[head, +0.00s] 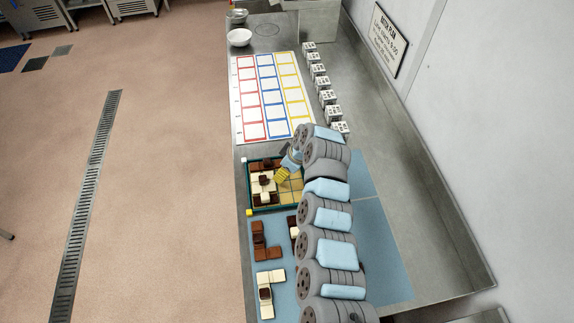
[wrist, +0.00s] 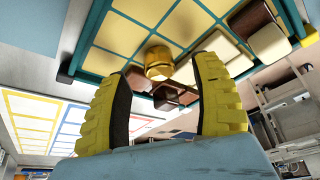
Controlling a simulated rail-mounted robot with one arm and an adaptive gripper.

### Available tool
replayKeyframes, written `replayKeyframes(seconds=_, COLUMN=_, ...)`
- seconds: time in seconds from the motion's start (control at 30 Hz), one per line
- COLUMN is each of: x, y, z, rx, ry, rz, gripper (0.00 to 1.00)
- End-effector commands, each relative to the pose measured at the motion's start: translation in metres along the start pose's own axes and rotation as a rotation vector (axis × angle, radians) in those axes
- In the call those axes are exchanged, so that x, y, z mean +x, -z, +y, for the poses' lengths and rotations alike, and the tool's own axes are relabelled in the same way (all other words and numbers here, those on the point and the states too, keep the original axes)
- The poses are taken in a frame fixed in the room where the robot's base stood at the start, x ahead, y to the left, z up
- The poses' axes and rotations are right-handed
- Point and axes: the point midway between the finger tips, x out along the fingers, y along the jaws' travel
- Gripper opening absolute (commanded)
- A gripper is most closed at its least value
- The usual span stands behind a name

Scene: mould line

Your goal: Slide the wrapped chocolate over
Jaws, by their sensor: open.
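The wrapped chocolate (wrist: 158,62) is a small gold, faceted piece in the wrist view. It sits in the teal-walled tray (head: 272,208), whose cells are pale yellow. Dark brown chocolate pieces (wrist: 172,95) are close beside it. My gripper (wrist: 166,82) has yellow ribbed fingers with black pads. The fingers are apart, and the gold piece shows in the gap beyond their tips. I cannot tell whether they touch it. In the head view my gripper (head: 283,175) is low over the tray's middle, and I cannot make out the wrapped chocolate there.
White and brown pieces (head: 262,183) fill the tray's left part; its right part shows bare cells. More brown pieces (head: 265,252) lie on the blue mat (head: 385,245). A sheet of coloured squares (head: 244,117) and several white blocks (head: 325,97) lie beyond the tray.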

Motion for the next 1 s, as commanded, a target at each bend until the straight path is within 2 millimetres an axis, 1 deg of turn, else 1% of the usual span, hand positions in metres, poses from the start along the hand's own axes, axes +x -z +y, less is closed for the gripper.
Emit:
replayKeyframes(seconds=0.1, x=0.008, y=0.000, z=0.000, rx=0.000, ry=0.001, rz=-0.001, gripper=0.64)
replayKeyframes(seconds=0.3, x=0.017, y=0.000, z=0.000, rx=0.000, ry=0.001, rz=-0.001, gripper=0.64)
replayKeyframes(seconds=0.73, x=0.019, y=0.000, z=0.000, rx=0.001, ry=0.000, rz=0.001, gripper=0.64)
replayKeyframes(seconds=0.77, x=0.019, y=0.000, z=0.000, rx=0.001, ry=-0.001, rz=0.001, gripper=0.58)
replayKeyframes(seconds=0.8, x=0.019, y=0.000, z=0.000, rx=0.001, ry=0.000, rz=0.001, gripper=0.47)
replayKeyframes(seconds=0.87, x=0.019, y=0.000, z=0.000, rx=0.001, ry=-0.001, rz=0.001, gripper=0.30)
replayKeyframes(seconds=0.9, x=0.019, y=0.000, z=0.000, rx=0.001, ry=0.000, rz=0.001, gripper=0.18)
replayKeyframes(seconds=0.97, x=0.019, y=0.000, z=0.000, rx=0.001, ry=-0.001, rz=0.001, gripper=0.01)
replayKeyframes(seconds=1.0, x=0.019, y=0.000, z=0.000, rx=0.001, ry=0.000, rz=0.001, gripper=0.00)
